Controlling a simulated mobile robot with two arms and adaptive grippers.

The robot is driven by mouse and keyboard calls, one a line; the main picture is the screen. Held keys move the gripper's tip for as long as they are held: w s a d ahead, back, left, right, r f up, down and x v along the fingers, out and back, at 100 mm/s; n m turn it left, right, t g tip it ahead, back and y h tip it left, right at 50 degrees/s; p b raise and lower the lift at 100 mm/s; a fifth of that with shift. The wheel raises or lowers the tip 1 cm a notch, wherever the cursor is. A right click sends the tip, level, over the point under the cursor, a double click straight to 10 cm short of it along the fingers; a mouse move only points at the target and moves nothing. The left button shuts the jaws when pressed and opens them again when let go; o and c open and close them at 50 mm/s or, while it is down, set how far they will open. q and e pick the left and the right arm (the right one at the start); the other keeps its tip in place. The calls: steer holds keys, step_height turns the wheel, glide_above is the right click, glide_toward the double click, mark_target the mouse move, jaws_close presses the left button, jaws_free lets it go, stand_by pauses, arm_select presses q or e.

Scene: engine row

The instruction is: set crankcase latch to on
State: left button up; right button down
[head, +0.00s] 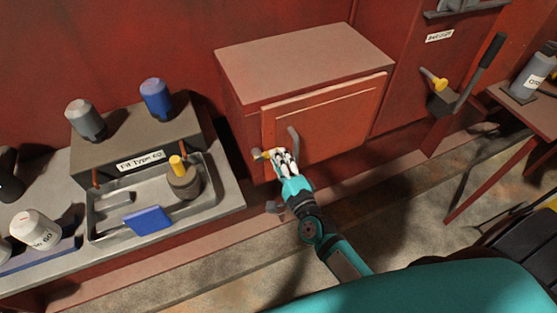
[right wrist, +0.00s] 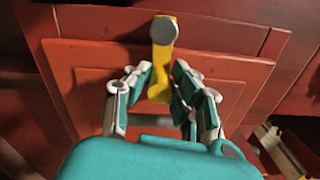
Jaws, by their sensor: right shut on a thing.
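The crankcase latch is a yellow lever on the left edge of the red box's door, seen in the head view (head: 258,154). In the right wrist view the latch (right wrist: 163,55) has a round grey pivot at the top, and its yellow arm hangs down with a bent lower end. My right gripper (head: 284,158) reaches it from below right. In the right wrist view its fingers (right wrist: 166,88) are closed around the lower end of the lever. The door (head: 335,120) looks closed, with a grey handle (head: 293,138) just above the gripper. My left gripper is not in view.
A bench at left holds a metal tray (head: 97,222) with a blue block (head: 148,220), and a raised stand with a grey and a blue canister (head: 155,98). At right are a black lever (head: 485,65) and a table with a grey bottle (head: 532,78).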

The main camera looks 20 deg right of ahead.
steer(key=shift+f, duration=0.1)
stand_by(0.3)
steer(key=c, duration=1.2)
jaws_free()
steer(key=shift+o, duration=0.2)
steer(key=s, duration=1.2)
steer(key=shift+d, duration=0.15)
